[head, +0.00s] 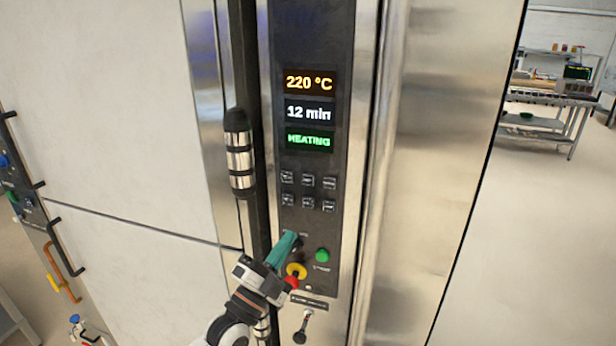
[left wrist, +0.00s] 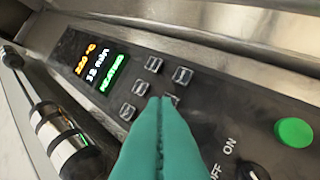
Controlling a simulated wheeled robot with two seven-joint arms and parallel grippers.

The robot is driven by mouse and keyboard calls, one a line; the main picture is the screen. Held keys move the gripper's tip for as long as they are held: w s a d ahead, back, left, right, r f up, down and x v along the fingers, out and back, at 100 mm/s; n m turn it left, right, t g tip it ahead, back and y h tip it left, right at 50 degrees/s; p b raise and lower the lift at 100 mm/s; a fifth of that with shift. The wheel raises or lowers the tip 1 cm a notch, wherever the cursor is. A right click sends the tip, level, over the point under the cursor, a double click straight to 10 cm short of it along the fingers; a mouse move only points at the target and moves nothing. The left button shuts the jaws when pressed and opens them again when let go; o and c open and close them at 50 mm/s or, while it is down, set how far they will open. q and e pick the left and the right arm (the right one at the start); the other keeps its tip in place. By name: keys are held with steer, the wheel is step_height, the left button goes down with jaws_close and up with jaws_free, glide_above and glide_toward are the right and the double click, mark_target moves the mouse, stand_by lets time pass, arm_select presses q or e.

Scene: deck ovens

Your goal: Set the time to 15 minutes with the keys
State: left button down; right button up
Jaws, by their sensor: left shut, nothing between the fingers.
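The oven's dark control panel (head: 335,215) carries three displays. The time display (head: 308,112) reads 12 min, below an orange 220 °C display (head: 309,83) and above a green HEATING display (head: 309,140). Two rows of small square keys (head: 308,181) sit below; their labels are too small to read. My left gripper (head: 290,236), with teal fingers, is shut and empty in front of the panel, below the keys in the head view. In the left wrist view its fingertips (left wrist: 167,101) overlap the keys (left wrist: 182,75) and partly hide one; I cannot tell contact. My right gripper is out of view.
A green button (head: 322,255), a black ON/OFF knob (left wrist: 252,171) and a red-and-yellow stop button (head: 292,282) lie low on the panel, close to my left gripper. A vertical door handle (head: 240,160) stands out at the panel's left. Shelving tables (head: 545,115) stand far right.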

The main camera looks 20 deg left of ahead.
mark_target(308, 180)
arm_select(q)
step_height(308, 180, up, 8)
steer(key=s+d+m+t+h, duration=0.1)
steer(key=s+m+h, duration=0.1)
steer(key=s, duration=0.1)
steer(key=shift+w, duration=0.15)
steer(key=shift+w+d+b, duration=0.2)
steer(key=shift+w+b, duration=2.05)
steer(key=shift+w, duration=2.1)
steer(key=shift+w, duration=0.15)
steer(key=shift+w, duration=0.3)
